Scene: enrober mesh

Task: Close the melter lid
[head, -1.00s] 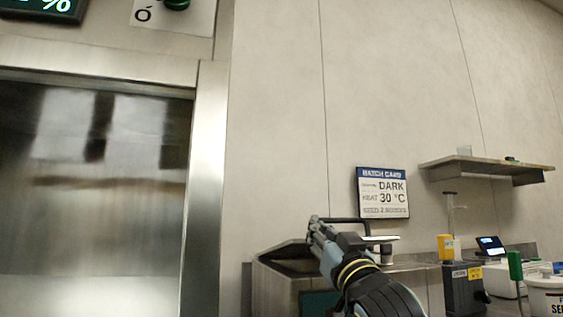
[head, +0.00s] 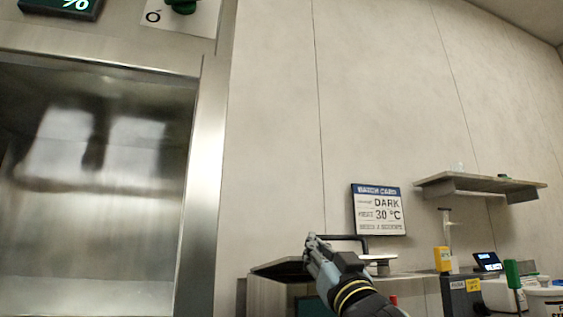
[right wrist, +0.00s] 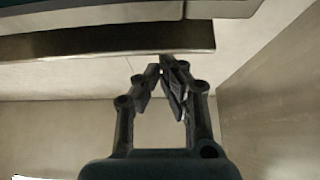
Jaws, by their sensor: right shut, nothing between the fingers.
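The melter (head: 264,292) is a pale box at the bottom centre of the head view, cut off by the picture's lower edge. Its dark lid (head: 281,269) lies low over the top and looks nearly flat; I cannot tell whether it is fully seated. A black bar handle (head: 350,238) shows behind my right gripper. My right gripper (head: 311,241) is shut and empty, at the lid's right end in the picture; contact is unclear. In the right wrist view, its fingertips (right wrist: 167,66) are just below a dark horizontal edge (right wrist: 90,42). My left gripper is not in view.
A steel-framed glossy panel (head: 95,180) fills the left. A batch card (head: 378,210) hangs on the wall behind. To the right are a counter with a dark device (head: 462,297), a small screen (head: 488,262) and a white tub (head: 545,300), below a shelf (head: 480,186).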

